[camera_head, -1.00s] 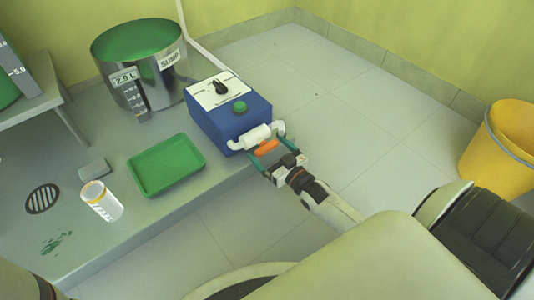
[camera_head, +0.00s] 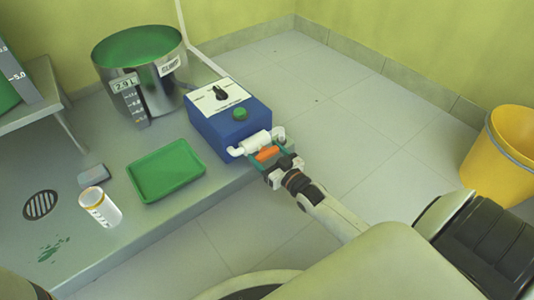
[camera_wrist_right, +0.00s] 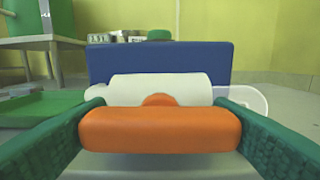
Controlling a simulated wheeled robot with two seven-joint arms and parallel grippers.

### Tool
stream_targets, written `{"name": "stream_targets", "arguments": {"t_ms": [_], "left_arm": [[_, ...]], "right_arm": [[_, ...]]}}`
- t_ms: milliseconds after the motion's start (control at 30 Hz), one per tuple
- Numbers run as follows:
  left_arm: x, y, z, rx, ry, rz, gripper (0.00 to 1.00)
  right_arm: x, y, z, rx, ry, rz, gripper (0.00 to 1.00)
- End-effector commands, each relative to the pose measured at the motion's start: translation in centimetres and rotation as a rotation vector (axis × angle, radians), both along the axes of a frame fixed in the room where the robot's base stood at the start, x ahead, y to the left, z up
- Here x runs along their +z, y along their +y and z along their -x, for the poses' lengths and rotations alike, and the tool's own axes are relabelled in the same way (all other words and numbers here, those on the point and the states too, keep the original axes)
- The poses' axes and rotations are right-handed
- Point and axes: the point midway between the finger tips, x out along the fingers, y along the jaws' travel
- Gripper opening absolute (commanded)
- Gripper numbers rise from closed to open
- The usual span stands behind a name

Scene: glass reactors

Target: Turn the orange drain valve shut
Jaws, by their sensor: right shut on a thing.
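The orange drain valve handle (camera_head: 267,153) sits on the front of a white pipe fitting (camera_head: 257,141) at the front of the blue box (camera_head: 229,121). In the right wrist view the orange handle (camera_wrist_right: 160,130) lies level, crosswise in front of the white pipe (camera_wrist_right: 160,88). My right gripper (camera_head: 266,156) is shut on the handle, with a green finger against each of its ends. My left gripper is not in view.
A steel sump pot (camera_head: 143,75) with green contents stands behind the box. A yellow bucket (camera_head: 505,150) stands on the floor at right.

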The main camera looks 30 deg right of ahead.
Motion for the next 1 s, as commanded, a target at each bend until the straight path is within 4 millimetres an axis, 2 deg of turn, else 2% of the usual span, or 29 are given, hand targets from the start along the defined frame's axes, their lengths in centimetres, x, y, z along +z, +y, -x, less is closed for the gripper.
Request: {"name": "stream_targets", "arguments": {"t_ms": [267, 600, 1000], "left_arm": [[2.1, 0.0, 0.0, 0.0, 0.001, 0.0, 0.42], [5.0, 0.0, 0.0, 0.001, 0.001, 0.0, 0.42], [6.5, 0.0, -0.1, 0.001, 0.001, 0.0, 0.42]], "right_arm": [[0.4, 0.0, 0.0, 0.0, 0.014, -0.134, 0.54], [0.3, 0.0, 0.0, 0.0, 0.037, -0.44, 0.54], [0.1, 0.0, 0.0, 0.0, 0.066, -0.818, 0.54]]}}
